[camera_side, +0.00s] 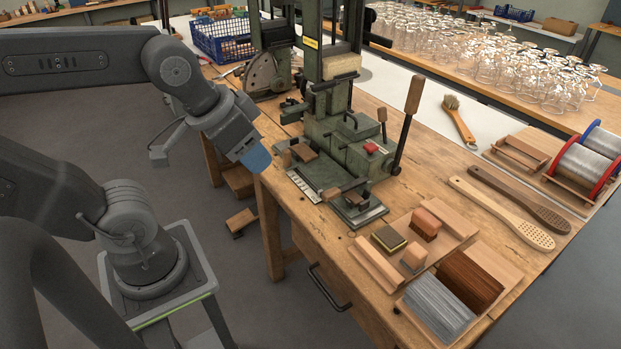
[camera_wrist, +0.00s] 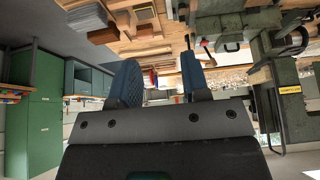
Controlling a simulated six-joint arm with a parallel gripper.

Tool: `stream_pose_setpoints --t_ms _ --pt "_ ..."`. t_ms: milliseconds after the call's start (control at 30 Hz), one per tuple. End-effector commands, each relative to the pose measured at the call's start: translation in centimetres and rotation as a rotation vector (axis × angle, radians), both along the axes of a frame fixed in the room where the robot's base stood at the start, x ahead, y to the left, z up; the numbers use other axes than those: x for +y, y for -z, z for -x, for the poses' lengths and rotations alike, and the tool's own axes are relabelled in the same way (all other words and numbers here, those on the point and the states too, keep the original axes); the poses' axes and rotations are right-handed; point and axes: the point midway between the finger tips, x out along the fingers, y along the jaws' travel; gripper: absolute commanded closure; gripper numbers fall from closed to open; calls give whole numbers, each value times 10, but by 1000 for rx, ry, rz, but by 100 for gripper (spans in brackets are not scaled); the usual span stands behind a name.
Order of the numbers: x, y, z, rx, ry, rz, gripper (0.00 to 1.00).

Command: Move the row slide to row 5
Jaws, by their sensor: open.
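The green tufting machine (camera_side: 335,130) stands on the wooden bench in the side view. On its low bed is a white marked scale (camera_side: 303,187), with a wooden-topped block (camera_side: 303,152) behind it and a small slide plate with a brown knob (camera_side: 357,205) at the front. I cannot tell for sure which part is the row slide, and the row numbers are too small to read. My gripper (camera_side: 257,160), with blue fingers, is left of the bed, off the bench edge and apart from the machine. In the wrist view my gripper (camera_wrist: 160,78) is open and empty.
A tall wooden-handled lever (camera_side: 406,122) rises at the machine's right. Trays of bristles (camera_side: 440,308), wooden blocks, brush bodies (camera_side: 503,212) and wire spools (camera_side: 585,160) lie to the right. A blue crate (camera_side: 222,38) is behind. Open floor lies left of the bench.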

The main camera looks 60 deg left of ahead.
Motion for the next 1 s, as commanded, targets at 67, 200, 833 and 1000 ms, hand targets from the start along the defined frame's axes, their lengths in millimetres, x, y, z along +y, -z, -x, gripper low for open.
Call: stream_pose_setpoints --t_ms 67,200,833,1000 --pt "0 0 0 0 0 0 57" --pt "0 0 0 0 0 0 57" --pt "21 12 -34 125 -58 -104 90" --pt "46 34 -75 240 -118 -236 100"
